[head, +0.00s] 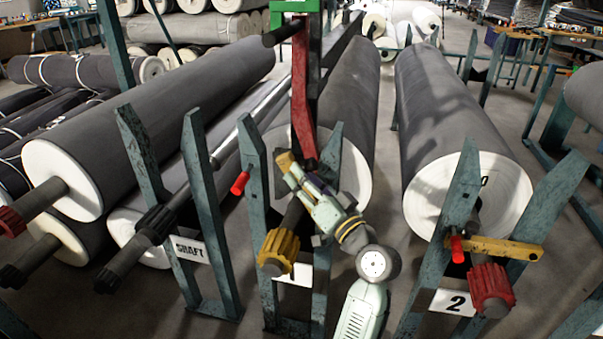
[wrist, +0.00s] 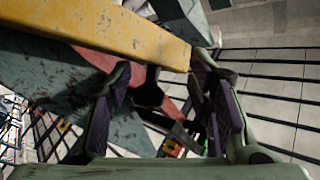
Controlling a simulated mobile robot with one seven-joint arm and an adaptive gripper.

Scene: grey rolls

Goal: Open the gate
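The gate appears to be a yellow bar (wrist: 110,25) on the middle stand (head: 258,190). In the wrist view it crosses the upper left, in front of my gripper (wrist: 165,70). Its end is close to the right fingertip; I cannot tell whether they touch. In the head view only a short yellow piece (head: 285,161) shows beside my gripper (head: 296,175), and the rest is hidden. My fingers are apart, with no object clearly held between them. A similar yellow bar (head: 505,248) lies across the right stand (head: 445,245), beside a red handle (head: 457,249).
A red hanging arm (head: 303,95) comes down just above my gripper. A red handle (head: 240,183) sticks out at the middle stand's left post. Large grey rolls (head: 455,105) lie behind the stands. A left stand (head: 205,220) bears a SHAFT sign (head: 190,249).

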